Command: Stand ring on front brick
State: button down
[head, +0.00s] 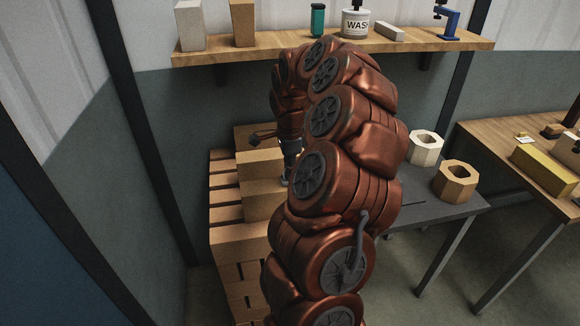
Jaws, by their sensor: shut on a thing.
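Two octagonal blocks with round holes, ring-like, stand on the dark grey table: a cream ring (426,148) and a tan ring (457,180) nearer to me. Tan bricks are at the left: a front brick (262,168) and another brick (252,136) behind it. My gripper (288,170) points down at the right side of the front brick. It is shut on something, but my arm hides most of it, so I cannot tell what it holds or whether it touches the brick.
Slatted wood (225,198) stands under and beside the bricks. A wall shelf (430,44) above holds blocks, a green bottle (317,20), a WASH tub (355,24) and a blue tool (447,22). A wooden table (490,135) with a yellow block is at the right.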

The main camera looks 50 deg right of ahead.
jog(key=shift+f+b, duration=0.15)
jog(key=shift+b, duration=0.15)
jog(key=c, duration=1.2)
grip_release()
notch_tip(320, 180, up, 11)
jog(key=b, duration=0.2)
jog(key=shift+b, duration=0.3)
jog(key=shift+r, duration=0.75)
